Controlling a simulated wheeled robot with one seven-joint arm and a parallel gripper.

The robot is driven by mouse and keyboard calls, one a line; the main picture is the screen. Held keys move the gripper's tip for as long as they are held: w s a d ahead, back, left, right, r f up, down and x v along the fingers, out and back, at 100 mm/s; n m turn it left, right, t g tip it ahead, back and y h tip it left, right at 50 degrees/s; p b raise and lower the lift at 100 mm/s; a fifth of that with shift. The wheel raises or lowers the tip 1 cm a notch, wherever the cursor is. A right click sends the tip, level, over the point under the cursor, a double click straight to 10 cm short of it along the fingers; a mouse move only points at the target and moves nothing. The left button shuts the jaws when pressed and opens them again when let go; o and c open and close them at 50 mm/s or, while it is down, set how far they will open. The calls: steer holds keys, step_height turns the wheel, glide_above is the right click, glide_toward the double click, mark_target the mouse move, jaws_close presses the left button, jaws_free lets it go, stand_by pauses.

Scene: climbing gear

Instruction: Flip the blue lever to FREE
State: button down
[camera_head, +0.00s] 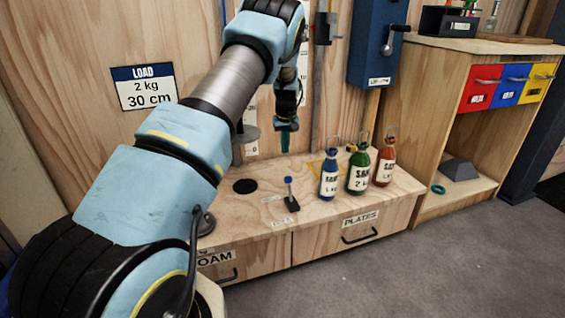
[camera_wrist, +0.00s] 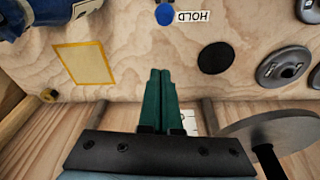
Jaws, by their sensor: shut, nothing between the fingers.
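The blue lever (camera_head: 288,182) stands on a small dark base near the front edge of the wooden bench (camera_head: 228,208). It looks roughly upright in the head view. In the wrist view its round blue knob (camera_wrist: 164,14) shows at the top edge, beside an upside-down HOLD label (camera_wrist: 193,16). No FREE label can be read in either view. My gripper (camera_head: 287,128) has dark green fingers, shut together and empty, pointing down above the back of the bench. In the wrist view the fingers (camera_wrist: 158,75) are apart from the knob.
A blue bottle (camera_head: 329,178), a green bottle (camera_head: 358,170) and an orange bottle (camera_head: 385,162) stand right of the lever. A flat black disc (camera_head: 245,186) lies left of it. Grey weight plates (camera_wrist: 285,67) show in the wrist view. The wooden back panel rises close behind my gripper.

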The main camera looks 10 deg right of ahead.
steer(key=b, duration=0.3)
glide_above(290, 190)
steer(key=w, duration=0.5)
step_height(290, 190, down, 9)
steer(key=shift+s, duration=0.15)
steer(key=shift+s+r+t, duration=0.1)
steer(key=shift+s+t, duration=0.2)
